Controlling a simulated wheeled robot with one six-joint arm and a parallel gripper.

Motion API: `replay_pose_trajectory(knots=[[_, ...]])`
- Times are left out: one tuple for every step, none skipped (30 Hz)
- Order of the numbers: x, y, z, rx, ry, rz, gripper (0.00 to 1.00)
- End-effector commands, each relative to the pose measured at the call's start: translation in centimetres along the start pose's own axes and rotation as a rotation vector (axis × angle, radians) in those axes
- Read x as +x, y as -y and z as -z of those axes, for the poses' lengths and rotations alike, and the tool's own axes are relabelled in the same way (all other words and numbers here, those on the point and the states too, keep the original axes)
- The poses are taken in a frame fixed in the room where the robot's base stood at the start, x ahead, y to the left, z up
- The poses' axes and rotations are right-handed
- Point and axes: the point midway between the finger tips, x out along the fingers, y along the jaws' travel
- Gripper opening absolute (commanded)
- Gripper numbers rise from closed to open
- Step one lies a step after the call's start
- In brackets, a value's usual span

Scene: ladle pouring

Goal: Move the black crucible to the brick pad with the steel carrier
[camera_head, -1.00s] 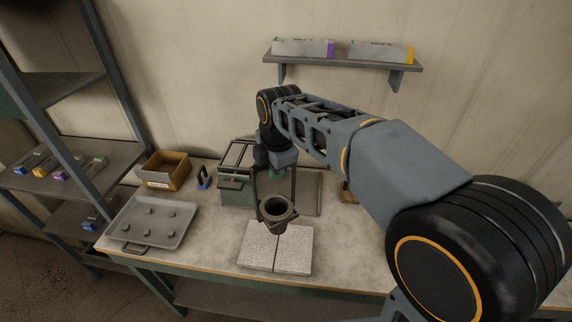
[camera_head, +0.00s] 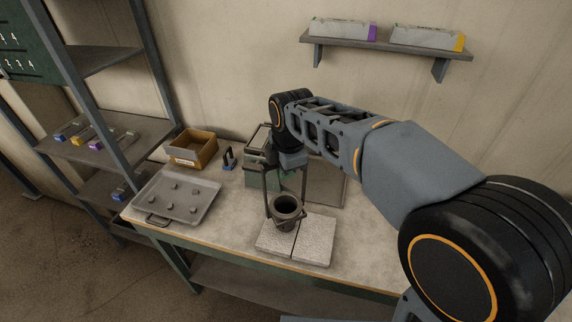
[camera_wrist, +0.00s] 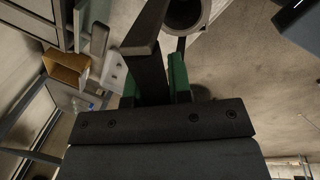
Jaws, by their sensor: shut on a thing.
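The black crucible (camera_head: 286,208) sits upright in the ring of the steel carrier (camera_head: 304,185), over the back part of the pale brick pad (camera_head: 315,243). I cannot tell whether its base touches the pad. The crucible also shows at the top of the wrist view (camera_wrist: 184,12). My gripper (camera_wrist: 153,85) has green fingers and is shut on the carrier's handle, whose dark bar (camera_wrist: 150,35) runs up from between them. In the head view, my arm partly hides the grip above the crucible.
A grey tray (camera_head: 150,206) with several small lumps lies left on the workbench. A wall shelf (camera_head: 380,47) is above. Bare bench lies between tray and pad.

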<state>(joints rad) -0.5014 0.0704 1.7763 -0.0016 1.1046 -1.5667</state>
Motion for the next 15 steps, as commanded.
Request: replay_pose_trajectory(knots=[[0.7, 0.1, 0.0, 0.0, 0.0, -0.003, 0.0], [1.0, 0.2, 0.0, 0.0, 0.0, -0.003, 0.0], [1.4, 0.2, 0.0, 0.0, 0.0, -0.003, 0.0], [1.6, 0.3, 0.0, 0.0, 0.0, -0.003, 0.0], [1.9, 0.3, 0.0, 0.0, 0.0, -0.003, 0.0], [2.3, 0.4, 0.0, 0.0, 0.0, -0.003, 0.0], [2.6, 0.5, 0.0, 0.0, 0.0, -0.003, 0.0], [2.8, 0.5, 0.0, 0.0, 0.0, -0.002, 0.0], [3.2, 0.6, 0.0, 0.0, 0.0, -0.002, 0.0], [3.5, 0.6, 0.0, 0.0, 0.0, -0.002, 0.0], [3.8, 0.7, 0.0, 0.0, 0.0, -0.002, 0.0], [4.1, 0.8, 0.0, 0.0, 0.0, -0.002, 0.0], [4.4, 0.8, 0.0, 0.0, 0.0, -0.002, 0.0], [4.7, 0.9, 0.0, 0.0, 0.0, -0.002, 0.0], [5.0, 0.9, 0.0, 0.0, 0.0, -0.002, 0.0]])
